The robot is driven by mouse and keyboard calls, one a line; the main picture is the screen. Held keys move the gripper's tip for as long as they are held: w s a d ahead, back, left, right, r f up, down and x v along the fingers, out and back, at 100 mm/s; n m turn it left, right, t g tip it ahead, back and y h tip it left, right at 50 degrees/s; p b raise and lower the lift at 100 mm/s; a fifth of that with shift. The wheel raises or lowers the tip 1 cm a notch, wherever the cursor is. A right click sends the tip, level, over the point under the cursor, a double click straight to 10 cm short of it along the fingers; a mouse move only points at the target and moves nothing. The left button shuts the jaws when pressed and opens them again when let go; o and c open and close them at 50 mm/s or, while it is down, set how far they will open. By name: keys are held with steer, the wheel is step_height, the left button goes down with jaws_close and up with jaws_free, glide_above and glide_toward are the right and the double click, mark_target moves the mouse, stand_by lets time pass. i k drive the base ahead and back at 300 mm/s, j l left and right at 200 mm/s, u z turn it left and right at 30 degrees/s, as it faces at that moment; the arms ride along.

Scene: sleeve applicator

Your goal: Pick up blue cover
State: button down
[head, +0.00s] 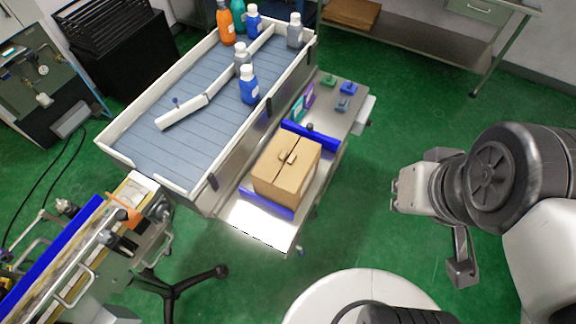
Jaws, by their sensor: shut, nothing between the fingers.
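A small blue cover (348,88) sits on the metal side shelf at the upper right of the conveyor, between a green piece (328,80) and a grey-blue piece (342,104). These pieces are small, and their exact shape is hard to tell. My gripper (400,190) is at the right of the head view, over the green floor, to the right of and apart from the shelf. It is shut and empty. Its fingertips show only small.
A cardboard box (283,172) sits on the shelf between blue bars. Purple and teal packs (303,102) stand near the covers. The walled conveyor (185,110) carries several bottles. A workbench (410,45) is at the back. Green floor right of the shelf is open.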

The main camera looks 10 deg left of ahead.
mark_target(349, 88)
steer(key=u, duration=0.55)
steer(key=i+l+u, duration=0.4)
steer(key=l, duration=0.2)
steer(key=i+l+u, duration=0.2)
steer(key=l, duration=0.15)
steer(key=i+l+u, duration=0.2)
steer(key=l, duration=0.15)
steer(key=l+u, duration=0.2)
steer(key=l, duration=0.2)
steer(key=i+l+u, duration=0.15)
steer(key=l, duration=0.25)
steer(key=i+l, duration=0.1)
steer(key=l, duration=0.4)
steer(key=i+l, duration=0.1)
steer(key=l, duration=0.45)
steer(key=i+l, duration=0.1)
steer(key=l, duration=0.4)
